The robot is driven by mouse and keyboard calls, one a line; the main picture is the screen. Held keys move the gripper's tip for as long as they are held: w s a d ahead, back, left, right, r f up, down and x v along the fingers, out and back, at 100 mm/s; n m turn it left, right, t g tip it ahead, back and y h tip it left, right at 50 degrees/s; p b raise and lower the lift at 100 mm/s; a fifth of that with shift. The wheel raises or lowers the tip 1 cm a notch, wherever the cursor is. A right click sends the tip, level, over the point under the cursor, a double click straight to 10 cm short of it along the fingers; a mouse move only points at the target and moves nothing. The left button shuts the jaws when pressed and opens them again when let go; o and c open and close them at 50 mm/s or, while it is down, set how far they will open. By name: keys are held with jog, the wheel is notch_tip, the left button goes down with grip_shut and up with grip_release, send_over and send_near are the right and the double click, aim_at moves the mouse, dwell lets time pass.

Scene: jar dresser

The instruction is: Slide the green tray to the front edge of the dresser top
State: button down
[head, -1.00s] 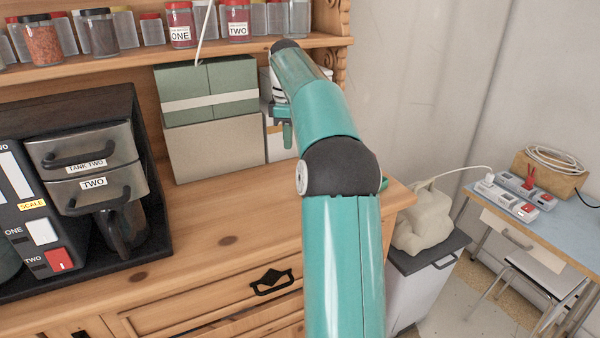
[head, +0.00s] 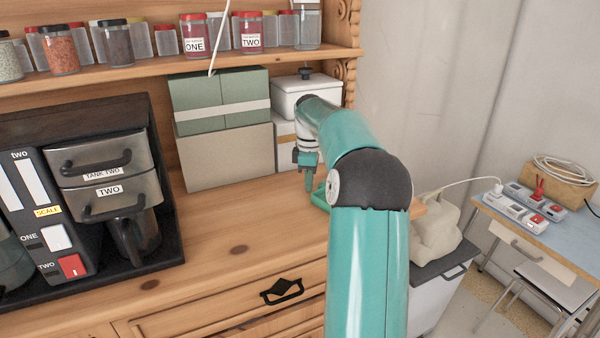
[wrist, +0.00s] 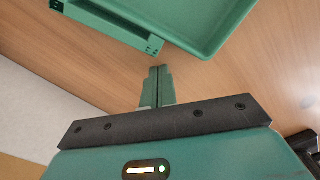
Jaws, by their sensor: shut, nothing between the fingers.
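The green tray (wrist: 205,35) lies flat on the wooden dresser top, with a raised rim and a bar-like green piece (wrist: 105,25) along one side in the wrist view. In the head view only a small green part of the tray (head: 321,197) shows beside my arm, which hides the rest. My gripper (wrist: 157,70) is shut and empty, its fingertips close to the end of the bar-like piece; I cannot tell if they touch. In the head view my gripper (head: 309,186) points down, just left of the visible tray part.
Green box (head: 220,97) on a grey box (head: 228,155) and a white lidded container (head: 300,92) stand at the back. A black-framed coffee machine (head: 105,190) is at left. A jar shelf (head: 200,63) hangs above. The dresser top (head: 240,215) between is clear.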

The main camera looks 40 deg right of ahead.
jog(key=shift+s+d, duration=0.4)
jog(key=shift+s, duration=0.05)
jog(key=shift+s+d, duration=1)
jog(key=shift+s, duration=0.25)
jog(key=shift+w, duration=0.15)
jog(key=shift+w+a, duration=0.3)
jog(key=shift+a, duration=0.1)
jog(key=w+a, duration=0.2)
jog(key=shift+w+r, duration=0.2)
jog(key=shift+w, duration=0.1)
notch_tip(320, 180, up, 10)
jog(key=shift+f, duration=0.2)
jog(key=shift+s, duration=0.15)
